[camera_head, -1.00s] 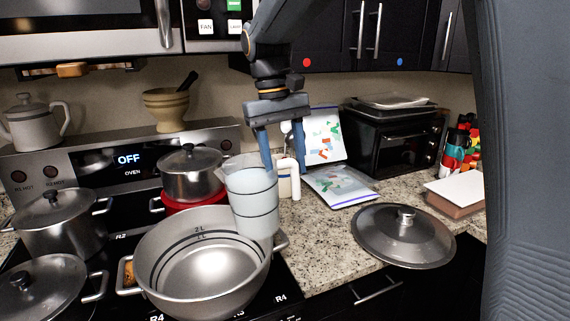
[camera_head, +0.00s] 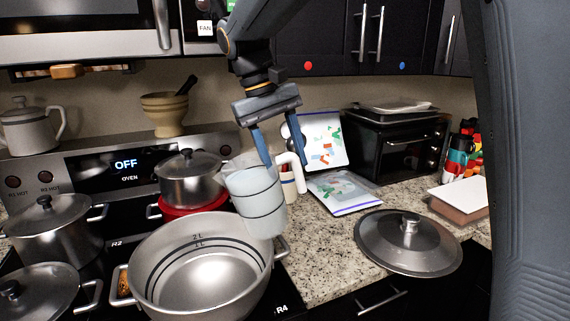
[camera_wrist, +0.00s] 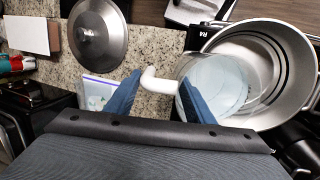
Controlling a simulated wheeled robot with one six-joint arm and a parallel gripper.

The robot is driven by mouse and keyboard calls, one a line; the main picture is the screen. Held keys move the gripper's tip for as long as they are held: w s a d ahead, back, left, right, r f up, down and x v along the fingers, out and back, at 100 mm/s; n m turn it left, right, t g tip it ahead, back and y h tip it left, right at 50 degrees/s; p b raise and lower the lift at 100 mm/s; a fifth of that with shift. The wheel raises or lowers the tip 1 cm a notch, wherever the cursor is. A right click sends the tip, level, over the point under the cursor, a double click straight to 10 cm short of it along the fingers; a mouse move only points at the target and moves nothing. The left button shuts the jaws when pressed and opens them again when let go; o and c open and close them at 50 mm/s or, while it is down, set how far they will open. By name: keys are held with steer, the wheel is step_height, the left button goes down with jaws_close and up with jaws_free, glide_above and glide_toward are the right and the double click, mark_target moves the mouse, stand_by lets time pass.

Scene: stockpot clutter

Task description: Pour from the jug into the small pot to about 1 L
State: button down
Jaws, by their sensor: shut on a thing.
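The jug (camera_head: 256,201) is translucent and pale blue with dark rings and a white handle (camera_head: 297,172). My gripper (camera_head: 286,164) is shut on the handle, which also shows between the fingers in the wrist view (camera_wrist: 158,82). The jug is held above the right rim of an open steel pot (camera_head: 158,251), slightly tilted with its top toward the pot. The pot has dark lines marked 1L and 2L inside. Its floor looks bare, and no stream shows. The jug's fill level is hard to tell. In the wrist view the jug (camera_wrist: 228,85) overlaps the pot's rim (camera_wrist: 300,62).
Lidded pots stand left (camera_head: 57,228), front left (camera_head: 42,292) and behind on a red base (camera_head: 190,182). A loose lid (camera_head: 408,243) lies on the counter at right. A bag-like item (camera_head: 342,193) lies behind the jug. Counter between pot and lid is clear.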

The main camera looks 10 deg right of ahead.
steer(key=shift+a+r+h+b, duration=0.25)
steer(key=shift+r+h+b, duration=0.4)
steer(key=shift+h, duration=0.15)
steer(key=shift+a+r+t, duration=0.1)
steer(key=shift+t, duration=0.2)
steer(key=shift+a+r+h+b, duration=0.2)
steer(key=shift+h+b, duration=0.25)
steer(key=shift+h, duration=0.15)
steer(key=shift+s+d, duration=0.1)
steer(key=shift+d, duration=0.05)
steer(key=shift+s+a+r+t+h+p, duration=0.2)
steer(key=shift+a+h+p, duration=0.2)
steer(key=shift+h+p, duration=0.35)
steer(key=shift+s+a+r+t+h+p, duration=0.1)
steer(key=shift+a+r+h+p, duration=0.1)
steer(key=shift+a+h+p, duration=0.4)
stand_by(1.7)
steer(key=shift+s+a+f+m+h+p, duration=0.15)
steer(key=shift+a+h+p, duration=0.35)
steer(key=shift+h, duration=0.25)
steer(key=shift+s+a+f+m+h+p, duration=0.1)
steer(key=shift+a+m+h+p, duration=0.05)
steer(key=shift+a+h+p, duration=0.45)
stand_by(1.8)
